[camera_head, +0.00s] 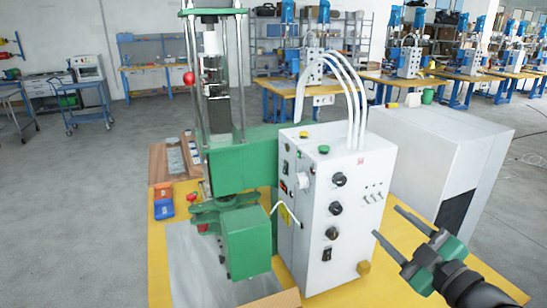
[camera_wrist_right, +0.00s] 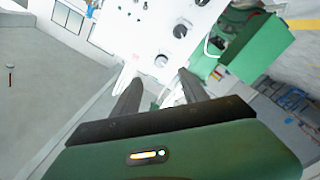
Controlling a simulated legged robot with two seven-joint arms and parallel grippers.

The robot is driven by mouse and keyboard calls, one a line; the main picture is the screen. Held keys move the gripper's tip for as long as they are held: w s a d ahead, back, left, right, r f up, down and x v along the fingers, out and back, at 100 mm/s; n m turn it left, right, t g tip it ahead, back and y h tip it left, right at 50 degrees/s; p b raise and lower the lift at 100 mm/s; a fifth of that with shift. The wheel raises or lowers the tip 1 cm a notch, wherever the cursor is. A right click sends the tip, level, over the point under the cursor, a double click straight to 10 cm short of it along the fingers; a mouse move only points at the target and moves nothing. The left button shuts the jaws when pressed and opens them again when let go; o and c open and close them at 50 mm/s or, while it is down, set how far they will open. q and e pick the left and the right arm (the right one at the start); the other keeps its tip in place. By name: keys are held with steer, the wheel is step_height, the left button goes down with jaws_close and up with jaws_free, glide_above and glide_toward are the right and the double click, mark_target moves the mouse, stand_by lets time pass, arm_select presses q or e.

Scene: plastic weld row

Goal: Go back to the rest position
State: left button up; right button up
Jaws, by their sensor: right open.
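My right gripper (camera_head: 388,229) is at the lower right in the head view, with its two fingers spread apart and nothing between them. It is beside the right side of a white control box (camera_head: 325,225) with black knobs, apart from it as far as I can see. In the right wrist view my right gripper (camera_wrist_right: 157,88) points at the white box (camera_wrist_right: 150,40), its fingers apart and empty. A green welding machine (camera_head: 240,165) stands left of the box. My left gripper is not in view.
The machine and box stand on a yellow table (camera_head: 158,260). Blue and red bins (camera_head: 163,208) lie at its left. A large white cabinet (camera_head: 430,150) stands behind my right gripper. More workbenches (camera_head: 460,72) stand at the back. Grey floor at left is open.

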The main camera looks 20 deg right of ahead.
steer(key=w+a+f+m+g+h+p, duration=0.1)
steer(key=w+a+f+m+g+h, duration=0.2)
steer(key=f, duration=0.5)
steer(key=w+a+f+m+g+p, duration=0.1)
steer(key=w+f+m+g, duration=0.2)
steer(key=f, duration=0.4)
steer(key=s+a+f+m+g+y, duration=0.2)
steer(key=s+a+f+m+g, duration=0.1)
steer(key=s+a+f+g, duration=0.6)
steer(key=s+a+f, duration=0.4)
steer(key=a+f, duration=0.1)
steer(key=shift+s+a+m+p, duration=0.3)
steer(key=shift+s+p, duration=0.05)
steer(key=shift+p, duration=0.05)
steer(key=shift+d+f, duration=0.1)
